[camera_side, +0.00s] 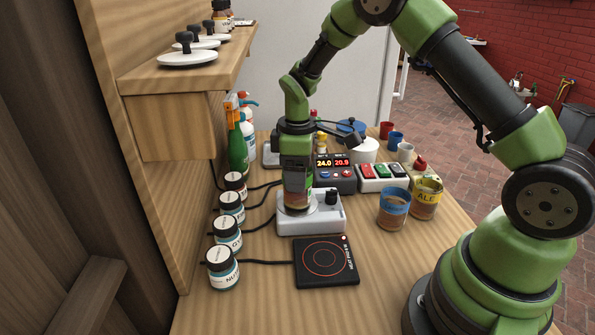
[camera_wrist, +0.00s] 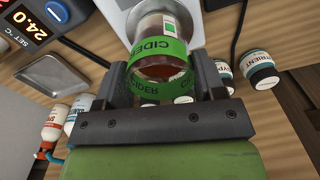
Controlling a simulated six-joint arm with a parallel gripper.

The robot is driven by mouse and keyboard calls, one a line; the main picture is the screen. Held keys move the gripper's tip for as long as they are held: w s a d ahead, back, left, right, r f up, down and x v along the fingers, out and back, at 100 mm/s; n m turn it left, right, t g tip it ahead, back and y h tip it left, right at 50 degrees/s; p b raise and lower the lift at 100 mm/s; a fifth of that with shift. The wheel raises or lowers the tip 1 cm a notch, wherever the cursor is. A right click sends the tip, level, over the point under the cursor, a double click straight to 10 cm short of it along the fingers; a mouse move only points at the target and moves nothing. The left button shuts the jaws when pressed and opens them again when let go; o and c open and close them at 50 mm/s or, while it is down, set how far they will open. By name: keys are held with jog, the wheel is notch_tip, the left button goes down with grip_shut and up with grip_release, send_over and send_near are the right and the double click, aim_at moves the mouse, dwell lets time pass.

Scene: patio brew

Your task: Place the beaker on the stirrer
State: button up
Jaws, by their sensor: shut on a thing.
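A clear beaker with a green CIDER band (camera_wrist: 157,68) and reddish-brown contents is between my gripper's fingers in the wrist view (camera_wrist: 168,82). In the side view my gripper (camera_side: 298,180) is shut on this beaker (camera_side: 298,197), which is upright. Its base is over the round plate of the white stirrer with a black knob (camera_side: 335,215). The base looks at or very near the plate; I cannot tell whether it touches. Part of the white stirrer also shows behind the beaker in the wrist view (camera_wrist: 208,14).
A black hot pad (camera_side: 323,262) lies in front of the stirrer. Small labelled jars (camera_side: 222,268) line the left. A blue-banded beaker (camera_side: 393,212) and a yellow ALE beaker (camera_side: 426,201) stand to the right. A temperature display box (camera_side: 337,176) is behind. Bare wood lies front right.

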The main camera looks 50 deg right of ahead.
jog(key=shift+f, duration=0.15)
jog(key=o, duration=1.1)
jog(key=shift+c, duration=0.2)
notch_tip(320, 180, up, 12)
jog(key=r, duration=0.1)
jog(key=s+a+r+m+t, duration=0.3)
jog(key=s+a+r+m, duration=0.15)
jog(key=s+r, duration=0.4)
jog(key=s+a+m+t+y, duration=0.2)
jog(key=s+m+t, duration=0.2)
jog(key=s, duration=0.9)
jog(key=shift+m, duration=1.15)
jog(key=shift+f, duration=0.1)
